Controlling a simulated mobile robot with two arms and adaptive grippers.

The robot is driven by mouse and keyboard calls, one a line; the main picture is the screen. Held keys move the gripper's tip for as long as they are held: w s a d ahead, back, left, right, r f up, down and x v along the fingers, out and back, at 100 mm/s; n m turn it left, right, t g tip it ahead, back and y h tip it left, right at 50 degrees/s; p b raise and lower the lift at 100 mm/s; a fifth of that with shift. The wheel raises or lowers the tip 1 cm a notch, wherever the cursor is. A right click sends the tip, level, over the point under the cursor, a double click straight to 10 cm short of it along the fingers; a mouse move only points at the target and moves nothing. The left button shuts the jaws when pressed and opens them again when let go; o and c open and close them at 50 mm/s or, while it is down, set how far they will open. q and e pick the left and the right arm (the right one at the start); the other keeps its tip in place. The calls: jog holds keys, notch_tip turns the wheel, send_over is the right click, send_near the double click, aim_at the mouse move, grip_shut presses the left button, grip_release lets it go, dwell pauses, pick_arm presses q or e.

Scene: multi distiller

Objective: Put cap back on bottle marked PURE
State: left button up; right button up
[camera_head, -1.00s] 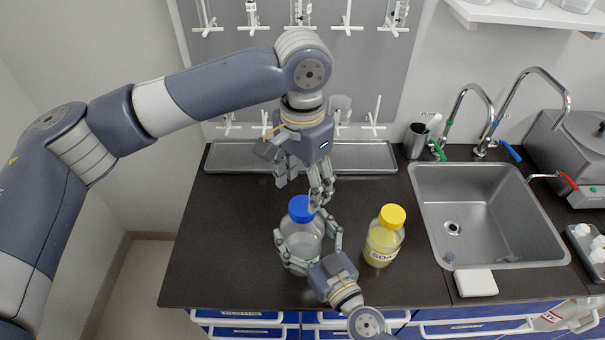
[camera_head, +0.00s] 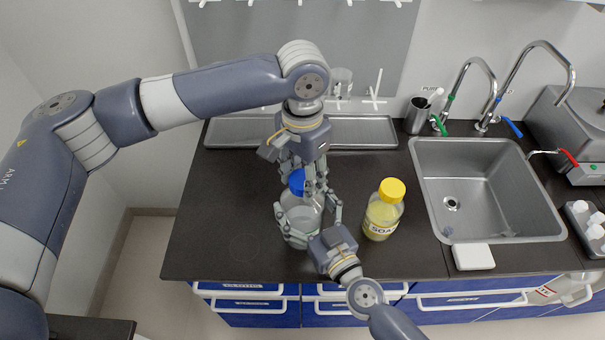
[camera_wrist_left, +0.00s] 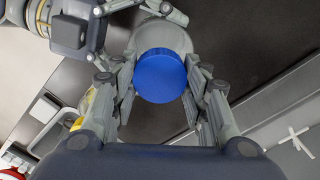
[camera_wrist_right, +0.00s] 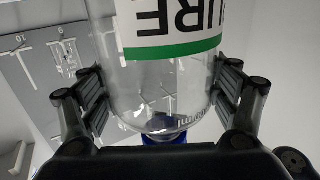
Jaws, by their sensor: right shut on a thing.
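The clear bottle (camera_head: 299,217) stands upright on the dark counter; its label reads PURE in the right wrist view (camera_wrist_right: 172,25). A blue cap (camera_head: 296,182) sits at the top of the bottle; how tightly it is seated cannot be told. My right gripper (camera_head: 308,222) is shut around the bottle's body from the front. My left gripper (camera_head: 306,178) points down over the cap. In the left wrist view its fingers stand on both sides of the blue cap (camera_wrist_left: 161,77), open, with small gaps visible. Its fingers partly hide the cap in the head view.
A yellow-capped bottle (camera_head: 383,212) with a SODA-like label stands close right of my right gripper. A sink (camera_head: 432,190) with taps is farther right. A metal tray (camera_head: 228,134) lies behind. The counter's left part is clear.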

pick_arm(q)
jog(key=m, duration=0.5)
jog(key=shift+c, duration=0.2)
jog(key=o, duration=1.2)
jog(key=shift+r, duration=2.25)
jog(key=shift+c, duration=0.2)
notch_tip(320, 180, up, 3)
jog(key=n, duration=0.5)
jog(key=shift+r, duration=0.2)
